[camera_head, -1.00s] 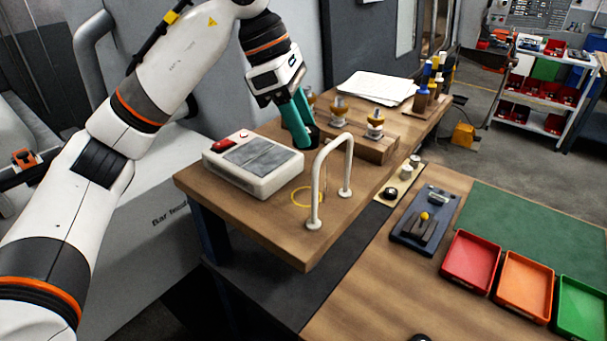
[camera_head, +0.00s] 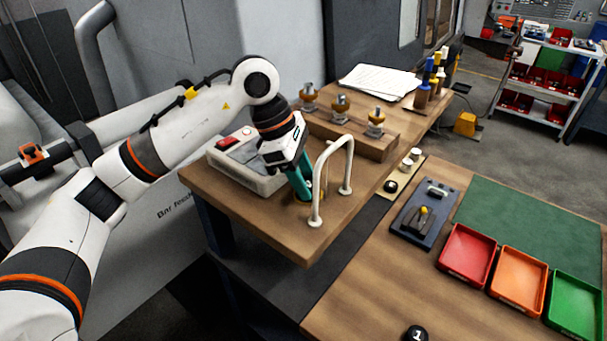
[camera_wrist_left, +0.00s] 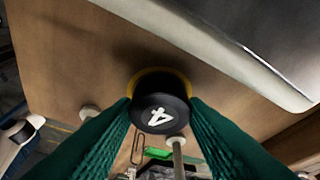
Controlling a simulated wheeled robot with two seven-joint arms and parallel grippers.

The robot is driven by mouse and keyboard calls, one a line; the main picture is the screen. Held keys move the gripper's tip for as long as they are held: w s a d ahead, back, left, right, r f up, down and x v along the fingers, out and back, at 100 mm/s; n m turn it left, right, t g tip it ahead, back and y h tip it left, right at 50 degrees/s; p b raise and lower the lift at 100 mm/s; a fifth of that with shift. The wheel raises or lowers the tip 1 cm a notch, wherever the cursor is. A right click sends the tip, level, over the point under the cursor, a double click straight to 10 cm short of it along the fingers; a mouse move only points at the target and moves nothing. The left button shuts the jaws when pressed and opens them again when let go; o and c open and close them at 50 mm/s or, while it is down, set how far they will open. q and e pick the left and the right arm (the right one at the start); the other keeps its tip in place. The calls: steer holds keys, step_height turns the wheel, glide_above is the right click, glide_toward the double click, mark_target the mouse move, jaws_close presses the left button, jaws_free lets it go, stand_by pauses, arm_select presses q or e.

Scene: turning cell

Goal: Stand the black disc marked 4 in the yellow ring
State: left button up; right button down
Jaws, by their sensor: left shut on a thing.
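The black disc marked 4 (camera_wrist_left: 160,115) is between the teal fingers of my left gripper (camera_head: 303,195), which is shut on it. In the wrist view the white 4 faces the camera. The yellow ring (camera_wrist_left: 163,72) on the wooden table shows as an arc just behind the disc; the disc hides the rest. I cannot tell whether the disc touches the table. In the head view the gripper points down beside the white handle and hides the disc and most of the ring. My right gripper is not in view.
The white arched handle (camera_head: 317,190) stands close right of the gripper. A white box with a red button (camera_head: 228,142) is close on the left. A wooden block (camera_head: 372,142) with several brass-coloured fittings stands behind. Another black disc, marked 1 (camera_head: 416,333), lies on the front table.

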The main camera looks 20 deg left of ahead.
arm_select(q)
steer(key=shift+f, duration=0.15)
steer(key=o, duration=1.2)
steer(key=shift+r, duration=0.25)
steer(key=shift+a+r, duration=0.1)
steer(key=shift+r, duration=0.15)
steer(key=b+v, duration=0.3)
steer(key=v, duration=0.8)
steer(key=shift+r+b, duration=0.15)
steer(key=shift+b, duration=0.25)
steer(key=shift+a, duration=0.1)
